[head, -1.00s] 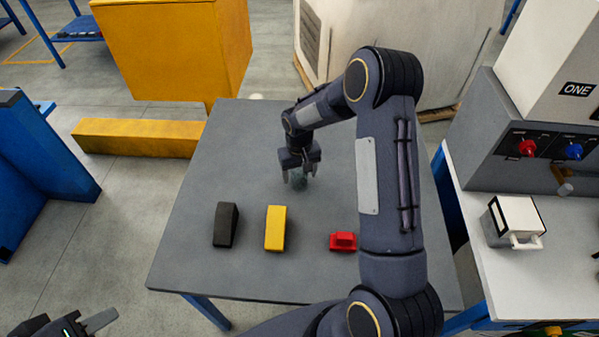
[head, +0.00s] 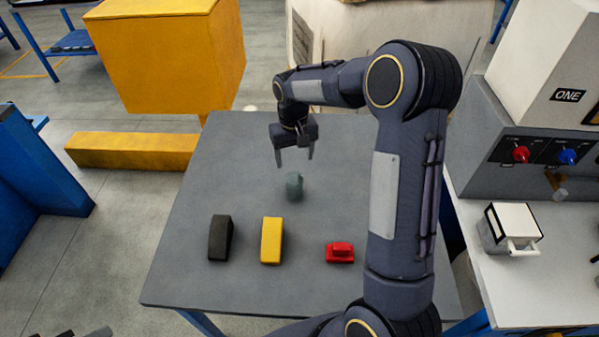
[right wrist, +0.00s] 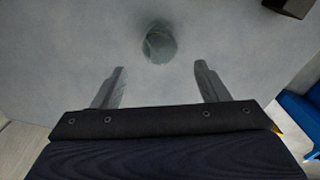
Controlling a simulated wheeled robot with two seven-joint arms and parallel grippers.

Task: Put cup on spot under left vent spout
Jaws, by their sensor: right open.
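A small grey-green cup (head: 294,187) stands on the grey table, behind the yellow block. In the right wrist view the cup (right wrist: 159,44) shows as a round dark shape beyond the fingertips, between their lines. My right gripper (head: 294,160) is open and empty, above and behind the cup, with its fingers pointing down and clear of it. On the grey machine at the right, a small brownish spout (head: 555,180) shows below the red and blue knobs. The spot under it is not clear to see. Only the tips of my left gripper (head: 85,333) show at the bottom left edge.
On the grey table (head: 200,285) stand a black block (head: 221,238), a yellow block (head: 271,241) and a red piece (head: 340,252). A white-topped box with a handle (head: 513,228) stands on the white bench (head: 510,290). A gap separates table and bench.

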